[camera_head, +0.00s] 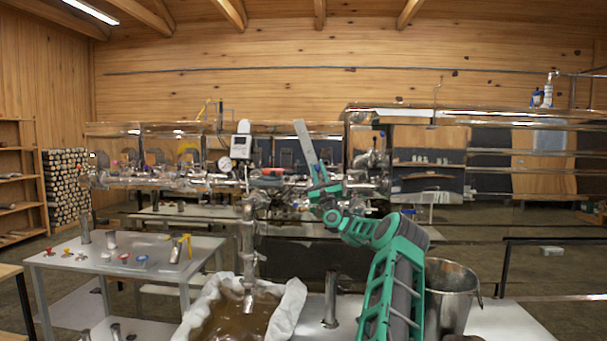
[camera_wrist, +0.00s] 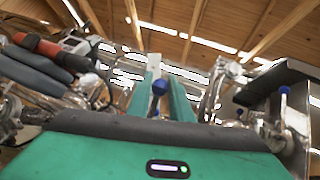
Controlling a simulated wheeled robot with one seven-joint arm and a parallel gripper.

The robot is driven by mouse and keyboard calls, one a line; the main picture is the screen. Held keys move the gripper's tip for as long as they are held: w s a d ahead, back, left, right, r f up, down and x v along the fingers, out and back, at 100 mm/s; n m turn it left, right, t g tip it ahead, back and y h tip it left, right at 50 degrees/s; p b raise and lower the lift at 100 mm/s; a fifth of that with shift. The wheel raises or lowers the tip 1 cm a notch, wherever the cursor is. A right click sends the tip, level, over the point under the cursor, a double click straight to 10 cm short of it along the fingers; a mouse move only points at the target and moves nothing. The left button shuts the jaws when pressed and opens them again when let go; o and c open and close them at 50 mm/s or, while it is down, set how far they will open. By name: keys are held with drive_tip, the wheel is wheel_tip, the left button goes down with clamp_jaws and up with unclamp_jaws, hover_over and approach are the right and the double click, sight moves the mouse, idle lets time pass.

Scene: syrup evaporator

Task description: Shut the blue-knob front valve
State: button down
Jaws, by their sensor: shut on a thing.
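My gripper (camera_head: 318,180) reaches up to the pipework of the evaporator in the head view. In the wrist view its two green fingers (camera_wrist: 163,76) stand close together, shut on a blue knob (camera_wrist: 159,87). A dark stem shows below the knob. Which way the valve's handle is turned cannot be made out. In the head view the held knob is too small to tell, among the pipes and my arm. A second blue knob (camera_wrist: 283,91) stands apart at the right of the wrist view, on a metal fitting.
A red-handled tool (camera_wrist: 37,45) is close at the left of the wrist view. Below the pipes are a cloth-lined filter tub (camera_head: 288,300) with brown liquid and a steel bucket (camera_head: 450,295). A table (camera_head: 70,262) with small coloured knobs stands at the left.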

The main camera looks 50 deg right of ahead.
drive_tip(key=shift+s+d+f+m, duration=0.2)
drive_tip(key=shift+d+f+m, duration=0.1)
drive_tip(key=shift+m, duration=0.2)
drive_tip(key=c, duration=1.6)
unclamp_jaws()
drive_tip(key=shift+r, duration=0.15)
drive_tip(key=shift+a, duration=0.1)
drive_tip(key=v, duration=1)
drive_tip(key=shift+s+a+f, duration=0.1)
drive_tip(key=shift+a+f, duration=0.05)
drive_tip(key=shift+f, duration=0.25)
drive_tip(key=shift+s, duration=0.1)
